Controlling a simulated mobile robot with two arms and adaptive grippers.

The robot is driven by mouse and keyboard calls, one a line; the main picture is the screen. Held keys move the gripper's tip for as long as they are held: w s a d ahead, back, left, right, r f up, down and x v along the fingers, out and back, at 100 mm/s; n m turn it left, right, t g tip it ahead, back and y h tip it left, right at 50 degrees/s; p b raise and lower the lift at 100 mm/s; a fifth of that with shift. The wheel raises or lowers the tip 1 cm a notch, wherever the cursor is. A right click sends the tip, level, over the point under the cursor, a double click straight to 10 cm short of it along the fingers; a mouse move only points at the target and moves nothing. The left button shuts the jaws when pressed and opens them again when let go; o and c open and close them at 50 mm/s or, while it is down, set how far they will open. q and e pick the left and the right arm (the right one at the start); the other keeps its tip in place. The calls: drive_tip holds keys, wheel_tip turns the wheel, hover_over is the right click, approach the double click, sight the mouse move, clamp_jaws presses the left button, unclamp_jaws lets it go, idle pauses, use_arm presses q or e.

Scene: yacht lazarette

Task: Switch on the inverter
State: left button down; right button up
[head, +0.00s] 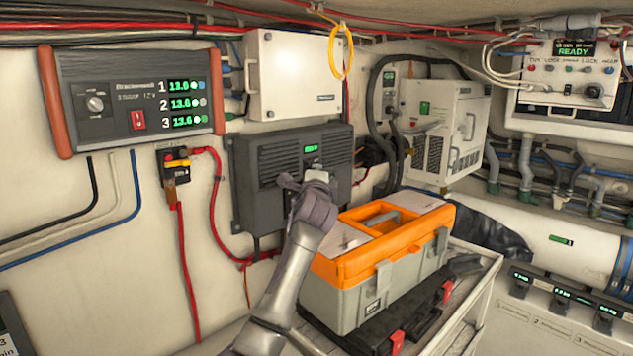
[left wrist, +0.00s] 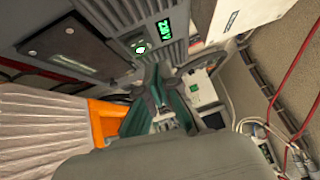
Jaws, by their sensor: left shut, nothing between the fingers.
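The inverter (head: 268,165) is a dark grey finned box on the wall, with a small lit green display. My right gripper is out of view.
A grey toolbox with an orange lid (head: 370,275) stands right of my left arm on a cart (head: 470,320). A charger with red ends (head: 140,95) hangs at upper left, a white box (head: 293,80) above the inverter. Hoses and cables run beside it.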

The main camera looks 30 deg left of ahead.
use_arm(q)
drive_tip(key=s, duration=0.1)
drive_tip(key=s+d, duration=0.1)
drive_tip(key=s+d+b, duration=0.1)
drive_tip(key=s, duration=0.1)
drive_tip(key=shift+d+r, duration=0.1)
drive_tip(key=shift+r, duration=0.3)
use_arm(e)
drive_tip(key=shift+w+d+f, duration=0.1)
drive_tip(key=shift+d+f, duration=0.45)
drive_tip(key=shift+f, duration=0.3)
use_arm(q)
drive_tip(key=shift+s+d+r, duration=0.1)
